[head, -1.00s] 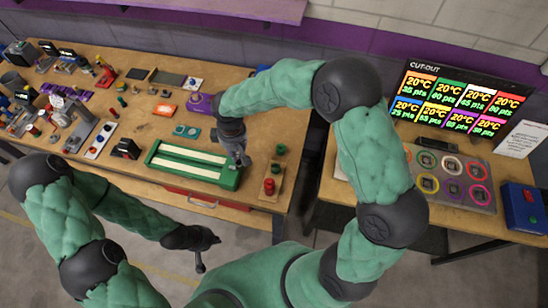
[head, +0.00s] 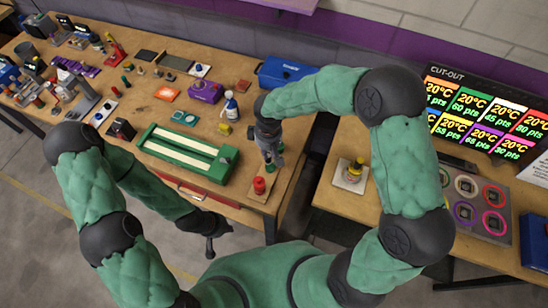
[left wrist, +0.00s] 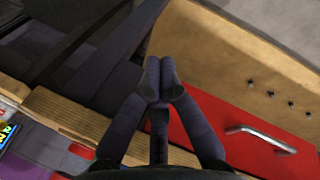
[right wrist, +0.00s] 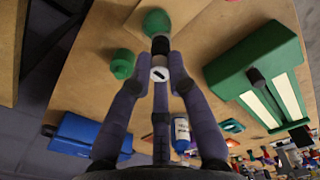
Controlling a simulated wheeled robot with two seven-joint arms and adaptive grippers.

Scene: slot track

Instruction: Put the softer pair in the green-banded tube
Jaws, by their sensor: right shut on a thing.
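My right gripper (head: 270,160) is over the front right of the workbench, shut on a small dark piece with a white round face (right wrist: 158,74) carrying a black mark. In the right wrist view a rounded green piece (right wrist: 156,22) lies just past the held piece; I cannot tell whether they touch. A second green piece (right wrist: 122,65) stands to its left. My left gripper (left wrist: 160,75) is shut and empty, low in front of the bench. I cannot pick out the green-banded tube or the softer pair.
A green tray with two pale strips (head: 187,153) lies left of my right gripper. The right table holds a white-and-yellow item (head: 350,175) and a ringed panel (head: 478,203); a lit CUT-OUT screen (head: 485,110) stands behind.

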